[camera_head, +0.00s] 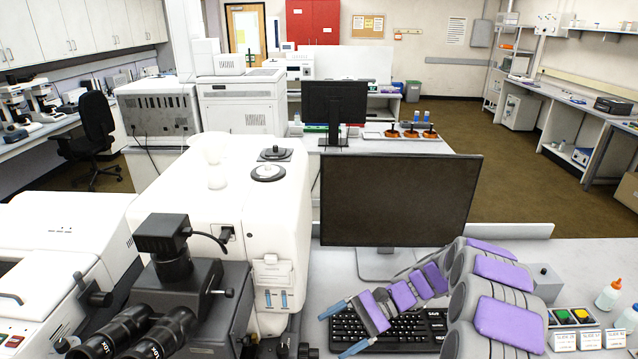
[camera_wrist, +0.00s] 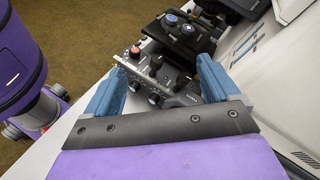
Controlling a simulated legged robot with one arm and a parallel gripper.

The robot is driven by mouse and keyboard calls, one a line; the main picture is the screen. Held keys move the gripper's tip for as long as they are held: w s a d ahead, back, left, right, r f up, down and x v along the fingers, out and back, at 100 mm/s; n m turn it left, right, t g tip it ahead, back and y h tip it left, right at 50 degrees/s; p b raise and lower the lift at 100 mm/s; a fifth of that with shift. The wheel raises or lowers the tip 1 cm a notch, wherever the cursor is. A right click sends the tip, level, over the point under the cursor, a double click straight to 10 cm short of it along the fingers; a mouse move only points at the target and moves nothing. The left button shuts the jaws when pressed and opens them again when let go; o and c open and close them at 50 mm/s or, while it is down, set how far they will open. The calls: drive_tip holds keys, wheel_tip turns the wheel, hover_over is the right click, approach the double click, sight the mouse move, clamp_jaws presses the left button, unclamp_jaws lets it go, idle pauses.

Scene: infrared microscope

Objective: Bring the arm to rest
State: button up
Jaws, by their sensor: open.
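My gripper (camera_head: 345,328) has two blue fingers spread apart with nothing between them. In the head view it hangs over the bench at the left end of the black keyboard (camera_head: 400,328), in front of the dark monitor (camera_head: 398,200). My purple-and-grey arm reaches in from the right and hides part of the keyboard. In the wrist view my gripper (camera_wrist: 159,64) also shows open, pointing toward the microscope's control knobs (camera_wrist: 155,80). The microscope (camera_head: 180,285) stands left of my gripper in the head view, apart from it.
A large white instrument (camera_head: 240,190) stands behind the microscope. At right on the bench are a grey box (camera_head: 545,280), a button panel (camera_head: 573,318) and a bottle (camera_head: 609,295). Bare bench (camera_head: 590,255) lies behind them. Open floor (camera_head: 470,130) shows farther back.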

drive_tip(key=s+d+r+n+h, duration=0.1)
drive_tip(key=s+r+n+h, duration=0.3)
drive_tip(key=s, duration=0.7)
drive_tip(key=s+d+r+n+h, duration=0.2)
drive_tip(key=s+r+h, duration=0.4)
drive_tip(key=s, duration=0.6)
drive_tip(key=s+d+n+t+h, duration=0.2)
drive_tip(key=s+d, duration=0.4)
drive_tip(key=s, duration=0.3)
drive_tip(key=shift+d+r+t+h, duration=0.15)
drive_tip(key=shift+r+t+h, duration=0.3)
drive_tip(key=shift+t, duration=0.25)
